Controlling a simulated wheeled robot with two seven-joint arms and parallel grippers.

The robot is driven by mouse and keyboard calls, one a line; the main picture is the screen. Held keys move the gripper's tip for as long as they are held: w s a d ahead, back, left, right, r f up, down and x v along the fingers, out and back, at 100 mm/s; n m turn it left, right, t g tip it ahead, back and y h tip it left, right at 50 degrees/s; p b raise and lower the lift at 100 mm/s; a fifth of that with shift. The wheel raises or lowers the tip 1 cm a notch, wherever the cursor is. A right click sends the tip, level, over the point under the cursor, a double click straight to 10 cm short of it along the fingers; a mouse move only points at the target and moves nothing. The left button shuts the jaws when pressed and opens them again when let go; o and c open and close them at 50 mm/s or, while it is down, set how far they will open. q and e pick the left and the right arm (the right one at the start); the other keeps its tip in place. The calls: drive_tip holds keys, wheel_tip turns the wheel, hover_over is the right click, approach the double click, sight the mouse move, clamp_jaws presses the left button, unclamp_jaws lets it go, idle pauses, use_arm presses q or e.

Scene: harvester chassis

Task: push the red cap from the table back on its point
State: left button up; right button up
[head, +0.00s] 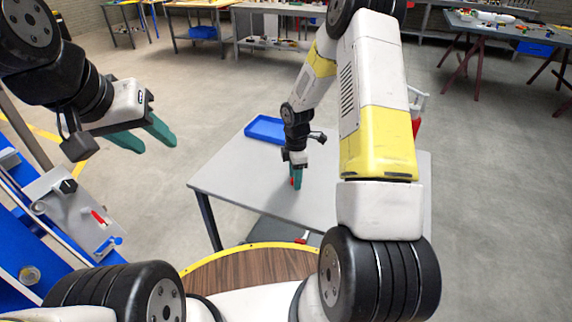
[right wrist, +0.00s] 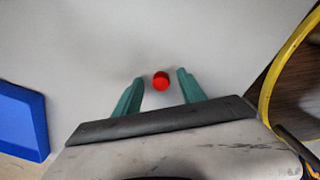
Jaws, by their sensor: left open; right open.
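The red cap (right wrist: 161,81) is on the grey table, between the two green fingers of my right gripper in the right wrist view. Both fingers stand apart from it, with a gap on each side. In the head view my right gripper (head: 297,174) points down at the table, and a bit of red shows at its fingertips. My left gripper (head: 145,136) is open and empty, in the air at the left, above and beyond the blue chassis (head: 14,240). The chassis carries a grey plate (head: 62,207) with a black knob and a red-tipped part. I cannot tell which is the cap's point.
A blue tray (head: 267,129) lies at the far left corner of the grey table (head: 235,180); it also shows in the right wrist view (right wrist: 22,122). A small red item (head: 302,239) is near the table's front edge. A yellow-edged wooden round surface (head: 240,278) lies close below.

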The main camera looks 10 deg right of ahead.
clamp_jaws()
drive_tip(key=shift+r, duration=0.1)
idle(0.3)
